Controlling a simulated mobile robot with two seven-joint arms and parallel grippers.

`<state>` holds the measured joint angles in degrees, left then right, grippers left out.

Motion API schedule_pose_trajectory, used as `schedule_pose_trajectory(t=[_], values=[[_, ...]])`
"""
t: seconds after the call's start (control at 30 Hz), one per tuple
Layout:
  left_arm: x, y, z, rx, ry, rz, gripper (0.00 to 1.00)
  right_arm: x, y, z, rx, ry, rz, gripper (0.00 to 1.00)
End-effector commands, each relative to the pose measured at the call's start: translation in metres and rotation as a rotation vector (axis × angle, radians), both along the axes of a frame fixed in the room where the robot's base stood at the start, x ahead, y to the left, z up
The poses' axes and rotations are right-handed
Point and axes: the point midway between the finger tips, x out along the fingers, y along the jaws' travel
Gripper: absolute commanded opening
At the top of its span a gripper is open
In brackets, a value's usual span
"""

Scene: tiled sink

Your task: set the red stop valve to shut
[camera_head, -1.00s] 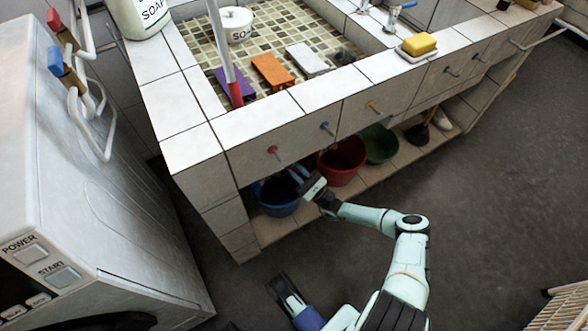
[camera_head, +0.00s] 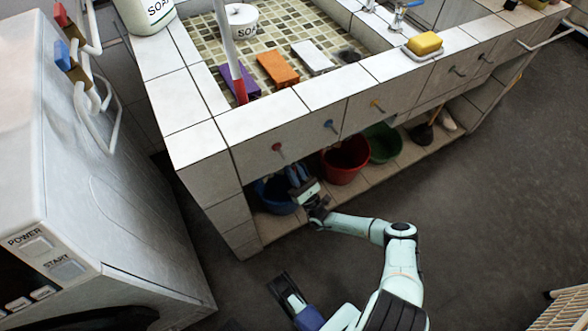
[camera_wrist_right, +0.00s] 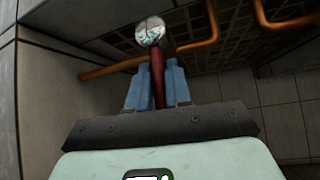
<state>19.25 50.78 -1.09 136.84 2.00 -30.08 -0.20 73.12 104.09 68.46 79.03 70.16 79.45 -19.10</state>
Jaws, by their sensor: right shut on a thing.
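The red stop valve shows in the right wrist view as a red lever (camera_wrist_right: 157,78) hanging from a round metal cap (camera_wrist_right: 150,31). The lever points down the picture, across the slanted copper pipe (camera_wrist_right: 120,67). My right gripper (camera_wrist_right: 157,82) is shut on this red lever, with one blue finger on each side. In the head view my right gripper (camera_head: 300,180) reaches under the sink counter, above the blue bucket (camera_head: 274,197). The valve is hidden there by the counter front.
The tiled counter front (camera_head: 240,165) carries small coloured knobs above the open shelf. A red bucket (camera_head: 345,163) and a green bucket (camera_head: 384,145) stand to the right. A white machine (camera_head: 130,210) stands at the left.

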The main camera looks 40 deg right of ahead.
Motion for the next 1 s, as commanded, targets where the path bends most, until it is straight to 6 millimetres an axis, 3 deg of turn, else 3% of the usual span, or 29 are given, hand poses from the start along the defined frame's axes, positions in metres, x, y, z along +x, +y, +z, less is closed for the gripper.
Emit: schedule_pose_trajectory(t=[0.17, 0.2, 0.23, 0.63, 1.0], values=[[0.000, 0.000, 0.000, 0.000, 0.000, 0.000, 0.43, 0.000, 0.001, 0.001, 0.000, -0.003, 0.003, 0.00], [0.000, 0.000, 0.000, 0.000, 0.000, 0.000, 0.43, 0.000, 0.001, 0.001, 0.000, -0.003, 0.003, 0.32], [0.000, 0.000, 0.000, 0.000, 0.000, 0.000, 0.43, 0.000, 0.001, 0.001, 0.000, -0.003, 0.003, 0.39], [0.000, 0.000, 0.001, 0.000, -0.001, 0.000, 0.43, -0.005, 0.001, -0.005, 0.000, 0.000, 0.000, 0.39], [0.002, 0.000, 0.001, 0.001, -0.007, -0.001, 0.43, -0.059, 0.004, -0.060, -0.001, 0.003, -0.001, 0.39]])
